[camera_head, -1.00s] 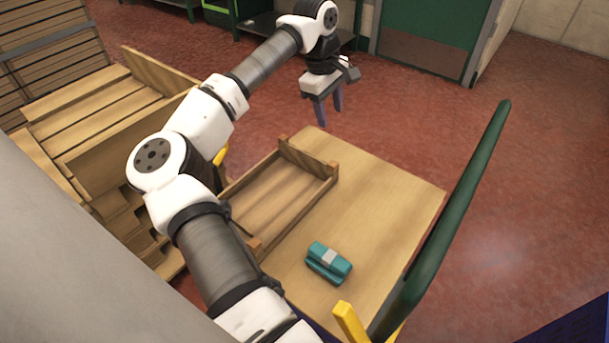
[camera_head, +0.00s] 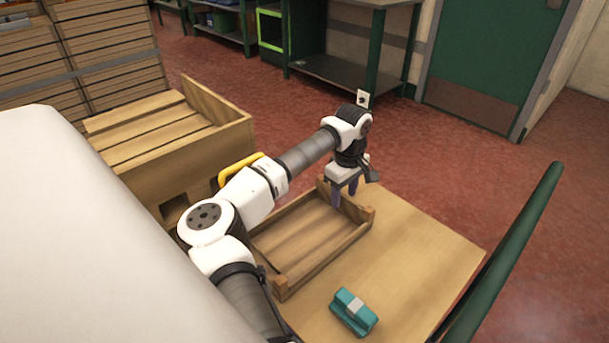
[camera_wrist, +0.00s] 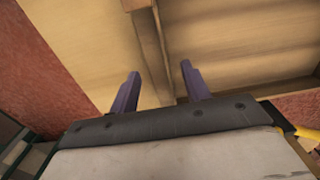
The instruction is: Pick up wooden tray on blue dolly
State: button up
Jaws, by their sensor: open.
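The wooden tray (camera_head: 312,238) is a shallow slatted box lying on the light wooden top (camera_head: 430,255) of the dolly. No blue part of the dolly is clear now. My gripper (camera_head: 345,198) points down at the tray's far end wall, with its dark purple fingers apart. In the wrist view, my gripper (camera_wrist: 160,85) is open, and the tray's end wall (camera_wrist: 150,50) runs between the two fingers. I cannot tell whether the fingers touch it. My arm hides the tray's near left part.
A teal bundle with a pale band (camera_head: 353,310) lies on the dolly top, near the tray. A green handle bar (camera_head: 515,245) rises at the right. A large wooden crate (camera_head: 175,140) stands at the left. Open red floor (camera_head: 430,160) lies beyond the dolly.

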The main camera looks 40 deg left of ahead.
jog(key=shift+f, duration=1.3)
grip_shut()
jog(key=shift+r, duration=0.15)
